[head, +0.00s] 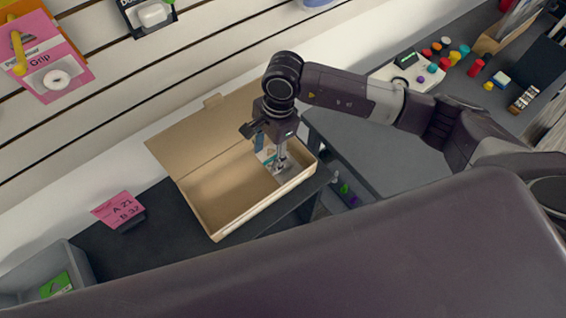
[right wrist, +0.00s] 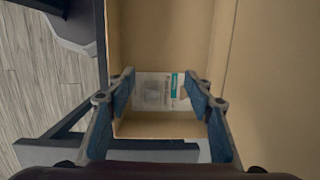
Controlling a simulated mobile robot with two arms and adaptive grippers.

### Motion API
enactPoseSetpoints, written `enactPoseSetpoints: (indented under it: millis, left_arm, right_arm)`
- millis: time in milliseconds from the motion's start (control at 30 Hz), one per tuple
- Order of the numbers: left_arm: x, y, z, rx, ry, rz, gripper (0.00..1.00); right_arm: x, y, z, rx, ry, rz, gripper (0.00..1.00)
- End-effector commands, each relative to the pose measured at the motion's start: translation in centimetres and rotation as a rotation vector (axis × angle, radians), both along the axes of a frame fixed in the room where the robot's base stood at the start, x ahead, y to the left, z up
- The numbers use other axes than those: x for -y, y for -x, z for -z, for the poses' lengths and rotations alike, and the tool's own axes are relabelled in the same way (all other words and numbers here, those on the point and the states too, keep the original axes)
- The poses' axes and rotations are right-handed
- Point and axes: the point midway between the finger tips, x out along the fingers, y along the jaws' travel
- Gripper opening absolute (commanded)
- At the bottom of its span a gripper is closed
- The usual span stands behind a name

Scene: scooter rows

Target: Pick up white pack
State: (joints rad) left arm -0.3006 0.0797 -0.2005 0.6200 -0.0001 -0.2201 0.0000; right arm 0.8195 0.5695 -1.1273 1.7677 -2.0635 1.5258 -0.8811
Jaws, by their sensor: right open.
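The white pack (right wrist: 158,92) lies in the cardboard box, near one end wall, between my right gripper's spread fingers in the right wrist view. It is a flat white pack with a teal strip and a greyish picture. In the head view the pack (head: 265,154) is partly hidden by my right gripper (head: 281,166). That gripper is open and points down into the box's right end. I cannot tell whether its fingers touch the pack. My left gripper is not in view.
The open cardboard box (head: 215,228) stands on a dark table (head: 165,213). A pink card (head: 118,208) and a grey bin (head: 75,258) are to its left. A grey surface (head: 370,150) lies to the right. A slatted wall with hanging packs rises behind.

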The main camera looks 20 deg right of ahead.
Motion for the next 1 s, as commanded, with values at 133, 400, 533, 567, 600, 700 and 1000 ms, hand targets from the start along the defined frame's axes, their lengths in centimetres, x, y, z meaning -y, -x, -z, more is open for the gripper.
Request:
enactPoseSetpoints:
  millis: [133,400,533,567,600,700,1000]
  left_arm:
    - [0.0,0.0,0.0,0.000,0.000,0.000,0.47]
    - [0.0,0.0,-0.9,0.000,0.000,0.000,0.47]
    - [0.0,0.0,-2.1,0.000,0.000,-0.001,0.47]
    - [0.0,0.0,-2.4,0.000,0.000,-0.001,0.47]
    - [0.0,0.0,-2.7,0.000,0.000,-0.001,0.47]
    - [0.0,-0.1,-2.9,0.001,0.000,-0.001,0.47]
    - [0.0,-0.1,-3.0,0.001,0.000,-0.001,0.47]
  right_arm:
    - [4.6,-1.5,0.1,0.026,0.159,-0.019,0.48]
    - [5.2,-1.4,2.5,0.024,0.182,-0.020,0.48]
    - [5.0,-0.8,4.0,0.021,0.182,-0.021,0.48]
    - [4.9,-0.6,4.4,0.022,0.180,-0.021,0.48]
    - [4.9,-0.4,5.0,0.021,0.181,-0.020,0.48]
    - [4.8,-0.5,6.6,0.024,0.179,-0.020,0.48]
    - [4.8,-0.6,7.8,0.027,0.178,-0.020,0.48]
